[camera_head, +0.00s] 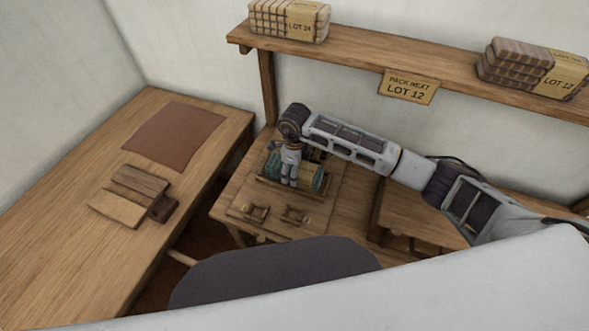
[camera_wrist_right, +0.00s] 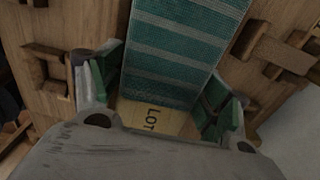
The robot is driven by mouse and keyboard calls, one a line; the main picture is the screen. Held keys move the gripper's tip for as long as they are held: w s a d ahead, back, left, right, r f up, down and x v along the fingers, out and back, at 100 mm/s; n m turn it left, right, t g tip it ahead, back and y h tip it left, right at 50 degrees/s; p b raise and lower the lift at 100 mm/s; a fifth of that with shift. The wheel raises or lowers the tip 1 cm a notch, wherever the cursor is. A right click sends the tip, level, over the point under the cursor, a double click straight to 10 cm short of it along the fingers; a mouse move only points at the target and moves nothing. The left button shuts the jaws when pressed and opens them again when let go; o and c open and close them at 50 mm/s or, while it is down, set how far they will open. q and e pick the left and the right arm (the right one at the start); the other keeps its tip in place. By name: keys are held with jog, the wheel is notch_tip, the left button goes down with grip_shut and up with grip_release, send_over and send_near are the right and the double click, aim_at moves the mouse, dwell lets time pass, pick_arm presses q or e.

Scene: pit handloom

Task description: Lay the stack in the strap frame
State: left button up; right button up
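The stack (camera_head: 309,177) is folded teal cloth with paler stripes, lying on the low wooden table inside a low dark wooden edging (camera_head: 292,189), which may be the strap frame. My right gripper (camera_head: 289,184) points straight down over the stack and hides its middle. In the right wrist view the stack (camera_wrist_right: 178,50) runs between the two green-padded fingers of the right gripper (camera_wrist_right: 165,98), one finger along each side. A tan band lettered "LOT" (camera_wrist_right: 150,117) shows at its near end. Whether the pads press on the cloth is unclear. My left gripper is out of view.
Two small wooden fittings (camera_head: 295,214) are on the table front. A long table (camera_head: 60,235) at left holds a brown mat (camera_head: 174,137) and wooden boards (camera_head: 137,183). A shelf (camera_head: 370,61) above carries wrapped stacks (camera_head: 288,20) and a "LOT 12" sign (camera_head: 409,86).

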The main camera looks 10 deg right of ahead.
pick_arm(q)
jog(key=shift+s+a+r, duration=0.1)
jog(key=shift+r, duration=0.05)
pick_arm(e)
jog(key=shift+r, duration=0.2)
notch_tip(320, 180, up, 11)
jog(key=shift+f+b, duration=0.15)
jog(key=shift+b, duration=0.35)
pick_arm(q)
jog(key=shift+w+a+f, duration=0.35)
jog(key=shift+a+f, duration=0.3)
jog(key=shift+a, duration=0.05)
pick_arm(e)
jog(key=shift+r, duration=0.6)
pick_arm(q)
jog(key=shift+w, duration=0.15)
